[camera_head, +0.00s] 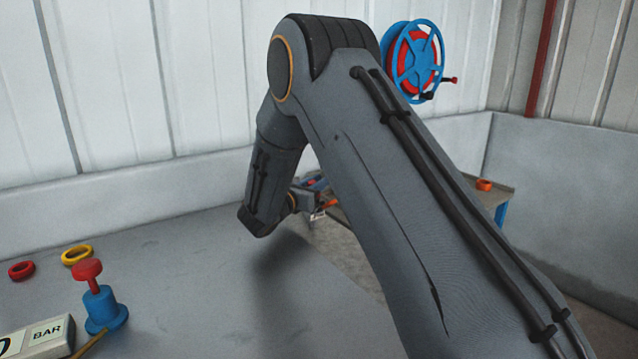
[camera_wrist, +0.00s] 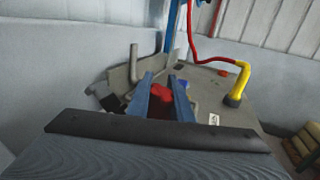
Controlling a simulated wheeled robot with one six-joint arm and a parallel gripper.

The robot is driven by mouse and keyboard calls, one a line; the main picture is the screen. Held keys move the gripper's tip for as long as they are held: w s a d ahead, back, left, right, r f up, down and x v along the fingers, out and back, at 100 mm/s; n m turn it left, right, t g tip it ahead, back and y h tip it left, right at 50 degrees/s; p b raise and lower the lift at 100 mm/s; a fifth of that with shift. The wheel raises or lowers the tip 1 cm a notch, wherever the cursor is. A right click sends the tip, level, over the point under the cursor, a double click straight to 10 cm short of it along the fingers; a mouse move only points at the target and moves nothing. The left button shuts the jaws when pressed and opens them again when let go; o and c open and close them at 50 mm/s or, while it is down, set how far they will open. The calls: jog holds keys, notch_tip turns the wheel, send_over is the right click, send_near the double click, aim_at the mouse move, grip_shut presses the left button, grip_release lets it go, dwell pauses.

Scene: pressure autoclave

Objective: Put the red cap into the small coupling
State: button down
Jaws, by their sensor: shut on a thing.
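My gripper (camera_wrist: 163,80) is shut, its two blue-grey fingers pointing away from the wrist camera. A red thing, apparently the red cap (camera_wrist: 161,90), shows between the fingers; much of it is hidden by them. In the head view my gripper (camera_head: 318,215) is small and mostly hidden behind my arm, beyond the edge of the grey surface. I cannot make out the small coupling for certain in either view.
A blue fitting with a red knob (camera_head: 87,270), a red ring (camera_head: 21,270), a yellow ring (camera_head: 77,255) and a BAR gauge (camera_head: 46,331) are at left. A yellow elbow pipe (camera_wrist: 240,85) and a grey bent pipe (camera_wrist: 134,65) flank my fingers. A hose reel (camera_head: 415,60) hangs behind.

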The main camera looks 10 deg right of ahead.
jog(key=c, duration=1.6)
grip_release()
jog(key=shift+d+f, duration=0.1)
jog(key=shift+d, duration=0.05)
jog(key=b+v, duration=0.1)
jog(key=v, duration=1.1)
